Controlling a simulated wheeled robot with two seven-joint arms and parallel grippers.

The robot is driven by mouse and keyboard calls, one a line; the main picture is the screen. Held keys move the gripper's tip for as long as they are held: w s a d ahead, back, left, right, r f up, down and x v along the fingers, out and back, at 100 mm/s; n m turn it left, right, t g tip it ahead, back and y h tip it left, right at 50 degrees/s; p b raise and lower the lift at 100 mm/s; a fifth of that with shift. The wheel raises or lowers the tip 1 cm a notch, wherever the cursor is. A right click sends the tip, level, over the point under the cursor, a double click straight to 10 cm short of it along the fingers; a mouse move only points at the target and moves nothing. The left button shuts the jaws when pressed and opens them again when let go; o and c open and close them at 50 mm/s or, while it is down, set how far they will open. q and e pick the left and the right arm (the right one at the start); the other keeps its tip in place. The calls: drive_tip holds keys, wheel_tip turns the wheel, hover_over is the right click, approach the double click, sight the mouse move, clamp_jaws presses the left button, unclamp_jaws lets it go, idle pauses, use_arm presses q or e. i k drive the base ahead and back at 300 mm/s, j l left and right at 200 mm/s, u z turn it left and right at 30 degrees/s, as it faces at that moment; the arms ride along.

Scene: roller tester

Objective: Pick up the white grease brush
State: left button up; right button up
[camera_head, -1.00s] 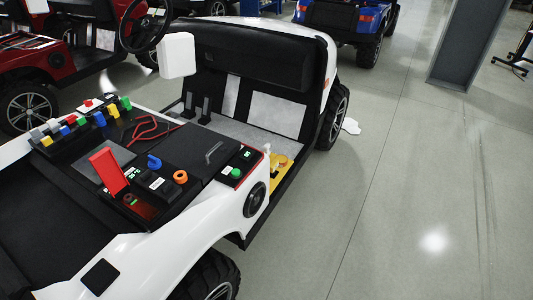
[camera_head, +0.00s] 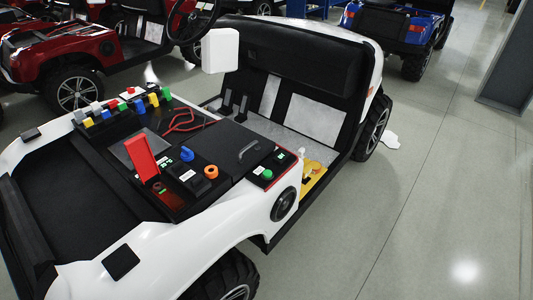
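I cannot make out the white grease brush for certain. A small white item (camera_head: 301,153) stands upright at the near edge of the cart's floor, beside a yellow piece (camera_head: 316,168). It is too small to tell whether it is the brush. The white cart (camera_head: 226,215) carries a black control panel (camera_head: 225,145) with colored buttons and a raised red flap (camera_head: 141,157). Neither of my grippers shows in the view.
A red cart (camera_head: 45,50) stands at the back left and a blue cart (camera_head: 400,30) at the back right. A grey pillar (camera_head: 508,65) rises at the right. The floor (camera_head: 440,210) right of the white cart is clear, apart from a white patch (camera_head: 391,141) near its rear wheel.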

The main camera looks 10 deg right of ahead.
sight(302, 150)
drive_tip(key=i+l+u, duration=0.15)
drive_tip(key=l+u, duration=0.15)
drive_tip(key=l, duration=0.15)
drive_tip(key=i+l+u, duration=0.1)
drive_tip(key=l+u, duration=0.55)
drive_tip(key=l, duration=0.3)
